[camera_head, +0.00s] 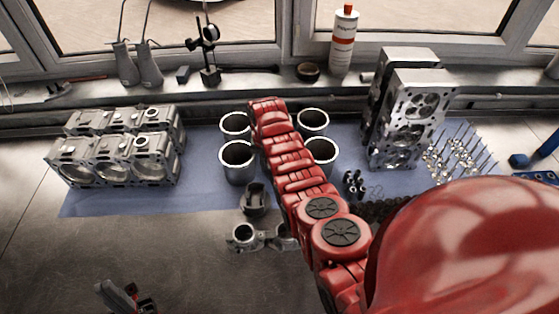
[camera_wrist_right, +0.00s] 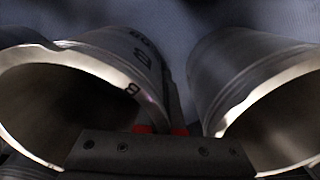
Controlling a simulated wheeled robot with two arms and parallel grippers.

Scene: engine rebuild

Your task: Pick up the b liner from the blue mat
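The b liner (camera_wrist_right: 138,58), a grey metal cylinder with a dark "B" on its side, fills the left of the right wrist view. Its open rim faces the camera. My right gripper (camera_wrist_right: 160,130) is at its right wall, with red finger parts close to the rim. One finger seems to be outside the wall; whether it is closed on the wall is unclear. In the head view several liners stand on the blue mat (camera_head: 200,195), and my red right arm hides the gripper among them. My left gripper (camera_head: 127,298) is low at the left, away from the liners; its opening is unclear.
Another liner (camera_wrist_right: 255,85) stands close on the right in the wrist view. In the head view an engine block (camera_head: 115,160) lies left and cylinder heads (camera_head: 405,125) stand right. A piston (camera_head: 254,200) and small parts lie in front.

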